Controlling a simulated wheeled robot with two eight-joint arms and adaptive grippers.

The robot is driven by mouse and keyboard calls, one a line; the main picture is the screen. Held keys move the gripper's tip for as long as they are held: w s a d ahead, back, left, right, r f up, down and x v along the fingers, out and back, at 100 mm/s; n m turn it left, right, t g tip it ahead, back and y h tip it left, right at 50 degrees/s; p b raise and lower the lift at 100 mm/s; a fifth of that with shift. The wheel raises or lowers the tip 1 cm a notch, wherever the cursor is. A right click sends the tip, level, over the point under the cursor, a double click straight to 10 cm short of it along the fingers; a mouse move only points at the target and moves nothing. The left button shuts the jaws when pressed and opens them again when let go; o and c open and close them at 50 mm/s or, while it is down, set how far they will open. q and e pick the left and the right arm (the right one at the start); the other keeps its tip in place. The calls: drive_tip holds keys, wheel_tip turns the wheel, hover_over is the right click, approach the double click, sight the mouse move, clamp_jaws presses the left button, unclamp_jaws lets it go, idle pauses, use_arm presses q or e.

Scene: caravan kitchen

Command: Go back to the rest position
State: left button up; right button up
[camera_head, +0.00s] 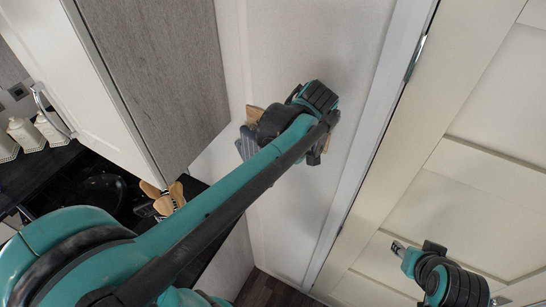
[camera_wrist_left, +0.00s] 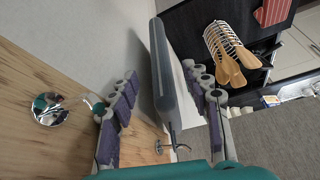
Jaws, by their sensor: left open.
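My left gripper (camera_wrist_left: 165,108) is open in the left wrist view, with its purple-padded fingers apart. A flat grey thing (camera_wrist_left: 158,65), seen edge-on, shows between the fingers, apparently at a hook (camera_wrist_left: 159,147). I cannot tell whether a finger touches it. In the head view my left arm reaches up and right across the picture. Its gripper end is at the pale wall, mostly hidden behind the wrist. Part of my right arm (camera_head: 452,283) shows low at the right, in front of cream panels. I cannot make out the state of its gripper.
A wooden board (camera_wrist_left: 45,130) with a metal hook (camera_wrist_left: 50,108) lies close beside the left gripper. A grey cupboard side (camera_head: 165,75) stands left of the forearm. Wooden utensils (camera_wrist_left: 230,62) stand in a holder on the dark counter. Cream panels (camera_head: 500,120) fill the right side.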

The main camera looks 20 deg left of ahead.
use_arm(q)
drive_tip(key=shift+d+r, duration=0.1)
drive_tip(key=shift+r, duration=0.2)
drive_tip(key=s+d+f+m+t+h, duration=0.3)
drive_tip(key=s+f+m+t+h, duration=0.3)
drive_tip(key=s+m, duration=0.65)
wheel_tip(320, 180, down, 31)
drive_tip(key=w+m+y+b, duration=0.1)
drive_tip(key=b, duration=2.9)
drive_tip(key=shift+w+a+b, duration=0.25)
drive_tip(key=shift+w+b, duration=0.1)
use_arm(e)
wheel_tip(320, 180, down, 31)
drive_tip(key=shift+r, duration=0.15)
use_arm(q)
drive_tip(key=shift+r+m, duration=0.15)
drive_tip(key=shift+m, duration=0.1)
drive_tip(key=shift+c, duration=0.3)
use_arm(e)
drive_tip(key=shift+c, duration=0.3)
